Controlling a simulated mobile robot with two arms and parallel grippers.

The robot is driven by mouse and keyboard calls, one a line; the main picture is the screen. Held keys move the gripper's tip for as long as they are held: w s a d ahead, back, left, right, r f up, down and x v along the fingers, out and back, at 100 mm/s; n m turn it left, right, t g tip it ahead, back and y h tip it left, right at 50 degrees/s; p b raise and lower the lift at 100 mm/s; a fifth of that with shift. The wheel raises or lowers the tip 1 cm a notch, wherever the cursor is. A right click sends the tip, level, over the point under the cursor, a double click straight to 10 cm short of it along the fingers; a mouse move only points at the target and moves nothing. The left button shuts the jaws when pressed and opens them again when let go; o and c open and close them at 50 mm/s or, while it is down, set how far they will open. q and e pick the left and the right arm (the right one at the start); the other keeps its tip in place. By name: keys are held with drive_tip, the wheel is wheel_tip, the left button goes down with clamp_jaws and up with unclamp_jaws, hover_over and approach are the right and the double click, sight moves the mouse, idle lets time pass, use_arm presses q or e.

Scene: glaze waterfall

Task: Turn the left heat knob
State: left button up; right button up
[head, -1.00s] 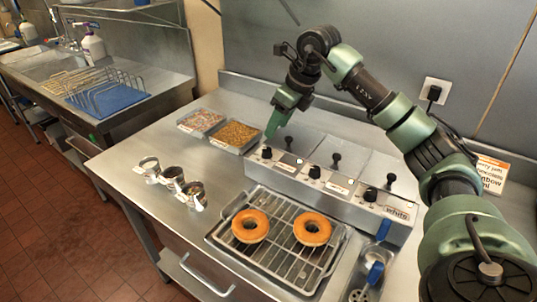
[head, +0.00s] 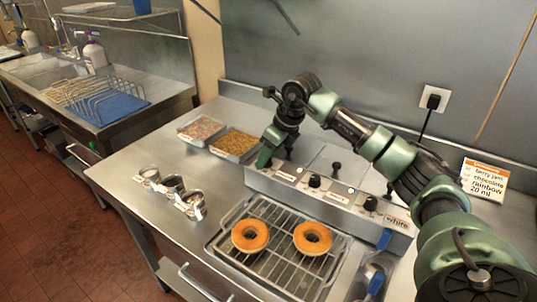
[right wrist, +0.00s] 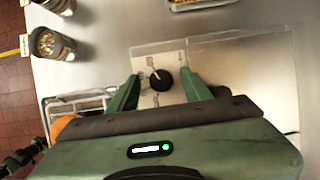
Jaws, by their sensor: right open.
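The left heat knob (right wrist: 161,79) is a round black knob with a pale pointer line, on a light label plate of the steel glaze warmer (head: 351,212). In the right wrist view it sits between the two green fingers of my right gripper (right wrist: 160,82), with a gap on each side. The gripper is open. In the head view my right gripper (head: 264,160) is at the left end of the warmer and hides the left knob. The middle knob (head: 315,181) and right knob (head: 370,204) show clear. My left gripper is out of view.
Two donuts (head: 250,236) (head: 312,238) lie on a wire rack (head: 279,262) in front of the warmer. Topping trays (head: 236,144) stand behind left of the gripper. Several small cups (head: 172,186) stand on the counter at left. A recipe card (head: 484,180) stands at right.

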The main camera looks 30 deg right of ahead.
clamp_jaws()
drive_tip(key=n, duration=0.2)
drive_tip(key=n+y, duration=0.1)
drive_tip(key=shift+w+d+r+n+g, duration=0.1)
drive_tip(key=shift+w+d+n+g, duration=0.05)
drive_tip(key=shift+n+g, duration=0.2)
drive_tip(key=n, duration=0.2)
drive_tip(key=n+g+y, duration=0.1)
drive_tip(key=n, duration=0.1)
drive_tip(key=shift+w+n+y+p, duration=0.1)
drive_tip(key=shift+n+y+p, duration=0.2)
drive_tip(key=shift+n+p, duration=0.05)
drive_tip(key=shift+n+g, duration=0.25)
drive_tip(key=shift+n, duration=0.05)
unclamp_jaws()
